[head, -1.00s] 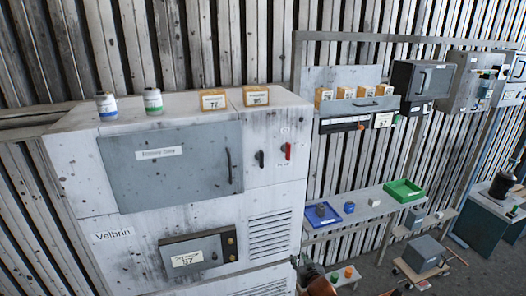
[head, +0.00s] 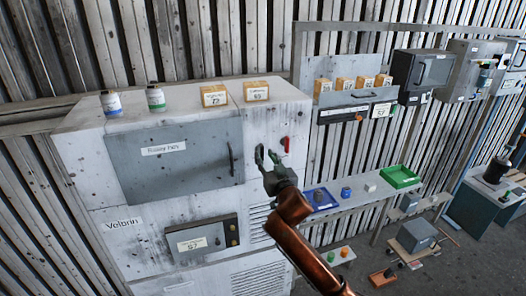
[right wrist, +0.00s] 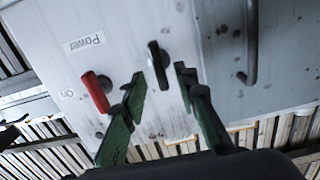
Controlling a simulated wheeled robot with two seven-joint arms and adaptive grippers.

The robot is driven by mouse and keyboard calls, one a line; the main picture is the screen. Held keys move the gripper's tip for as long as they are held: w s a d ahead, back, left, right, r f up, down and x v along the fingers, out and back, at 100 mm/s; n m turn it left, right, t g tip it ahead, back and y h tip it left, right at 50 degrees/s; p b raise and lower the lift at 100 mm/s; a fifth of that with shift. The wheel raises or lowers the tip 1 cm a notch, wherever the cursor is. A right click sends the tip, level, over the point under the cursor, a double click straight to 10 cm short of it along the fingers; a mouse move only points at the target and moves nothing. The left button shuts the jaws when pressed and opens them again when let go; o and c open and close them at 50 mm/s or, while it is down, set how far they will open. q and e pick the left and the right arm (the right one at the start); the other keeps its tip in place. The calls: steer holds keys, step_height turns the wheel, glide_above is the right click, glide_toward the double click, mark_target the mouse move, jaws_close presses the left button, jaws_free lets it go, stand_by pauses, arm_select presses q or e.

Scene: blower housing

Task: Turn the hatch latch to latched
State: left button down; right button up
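The hatch (head: 170,172) is a grey door, closed, on the front of a white cabinet, with a bar handle at its right edge. The black latch (right wrist: 158,68) sits right of the hatch; in the right wrist view it stands near upright, slightly tilted. In the head view the gripper hides it. My right gripper (head: 266,157) is open in front of the cabinet. In the right wrist view its green fingertips (right wrist: 161,80) are on either side of the latch, with a gap on both sides. My left gripper is not in view.
A red power switch (right wrist: 96,92) is close beside the latch, near one finger. The hatch's bar handle (right wrist: 250,45) is on the other side. Bottles and yellow boxes (head: 214,96) stand on the cabinet top. A shelf with a green tray (head: 400,177) is at right.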

mark_target(261, 151)
steer(key=shift+p+x, duration=0.3)
steer(key=shift+x, duration=1.05)
steer(key=shift+s, duration=0.1)
steer(key=shift+c, duration=0.2)
jaws_close()
